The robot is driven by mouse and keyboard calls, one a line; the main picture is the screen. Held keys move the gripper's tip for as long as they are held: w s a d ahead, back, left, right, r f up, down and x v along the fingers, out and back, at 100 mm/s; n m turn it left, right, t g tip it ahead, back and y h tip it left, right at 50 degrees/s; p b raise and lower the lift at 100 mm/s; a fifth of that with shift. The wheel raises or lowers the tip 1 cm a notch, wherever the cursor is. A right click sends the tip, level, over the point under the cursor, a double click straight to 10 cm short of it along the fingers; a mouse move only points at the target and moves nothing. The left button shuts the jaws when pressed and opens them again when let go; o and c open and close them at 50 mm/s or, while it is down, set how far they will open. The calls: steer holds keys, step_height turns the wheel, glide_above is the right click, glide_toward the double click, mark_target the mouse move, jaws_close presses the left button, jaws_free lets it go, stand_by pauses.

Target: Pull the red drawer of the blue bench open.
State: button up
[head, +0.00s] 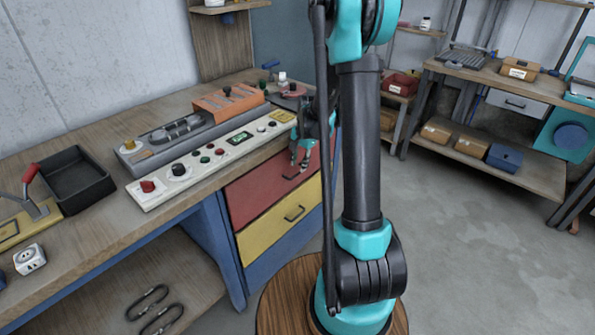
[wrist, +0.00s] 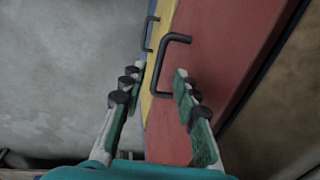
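The red drawer (head: 252,192) is the upper drawer under the blue bench (head: 212,250), and its front looks flush with the yellow drawer below. Its dark handle (head: 293,176) is partly covered by my gripper (head: 299,160) in the head view. In the wrist view, the red drawer (wrist: 215,60) fills the right side and its black bar handle (wrist: 176,38) stands out from the front. My gripper (wrist: 159,70) is open, with one finger on each side of the handle's line of sight. I see no contact; the exact depth gap is unclear.
The yellow drawer (head: 282,217) has its own handle (head: 294,213), close to my left finger in the wrist view. The benchtop holds a white control panel (head: 205,160) and a black tray (head: 75,180). Grey floor (head: 470,240) is clear to the right.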

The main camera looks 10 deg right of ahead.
mark_target(297, 174)
steer(key=shift+w+a+f, duration=0.15)
steer(key=shift+f, duration=0.95)
steer(key=shift+w+a+f, duration=0.1)
steer(key=shift+w+f, duration=0.05)
steer(key=shift+f, duration=0.9)
steer(key=shift+c, duration=0.4)
jaws_close()
